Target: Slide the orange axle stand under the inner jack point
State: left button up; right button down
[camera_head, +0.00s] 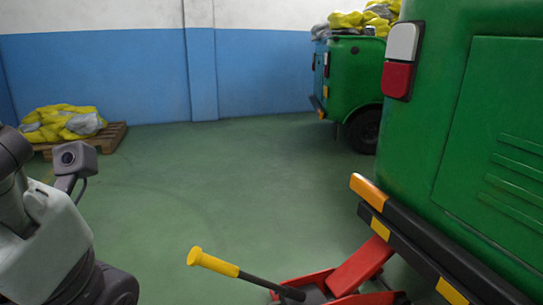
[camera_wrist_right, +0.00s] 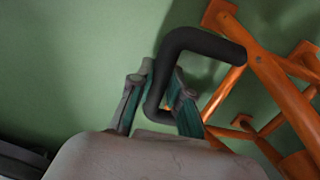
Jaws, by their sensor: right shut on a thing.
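The orange axle stand (camera_wrist_right: 285,100) shows in the right wrist view, with its legs and crossbars spread over the green floor at the right. A black bent handle (camera_wrist_right: 205,40) reaches from it to my right gripper (camera_wrist_right: 158,100), whose fingers are shut on that handle. The green rickshaw (camera_head: 490,130) stands at the right in the head view. A red floor jack (camera_head: 350,275) with a yellow-gripped lever is at its black and yellow bumper. The inner jack point is hidden. My left arm is at the left edge of the head view; its fingertips do not show.
A second green vehicle (camera_head: 355,85) stands at the back right. A wooden pallet (camera_head: 110,137) with yellow and grey sacks is at the back left. The jack lever (camera_head: 215,263) sticks out to the left. The middle floor is clear.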

jog(key=shift+w+d+b, duration=0.3)
jog(key=shift+w+d, duration=0.05)
jog(key=shift+d, duration=0.6)
jog(key=shift+w+d+b, duration=0.25)
jog(key=shift+w+d, duration=0.1)
jog(key=shift+d, duration=0.65)
jog(key=shift+w+d+b, duration=0.3)
jog(key=shift+w+d, duration=0.05)
jog(key=shift+d, duration=0.6)
jog(key=shift+w+d+b, duration=0.3)
jog(key=shift+d, duration=0.4)
jog(key=shift+w+d+b, duration=0.25)
jog(key=shift+d+b, duration=0.05)
jog(key=shift+d, duration=0.4)
jog(key=c, duration=1.1)
grip_release()
jog(key=shift+r, duration=0.1)
jog(key=shift+c, duration=0.2)
jog(key=shift+o, duration=0.9)
jog(key=shift+a, duration=0.15)
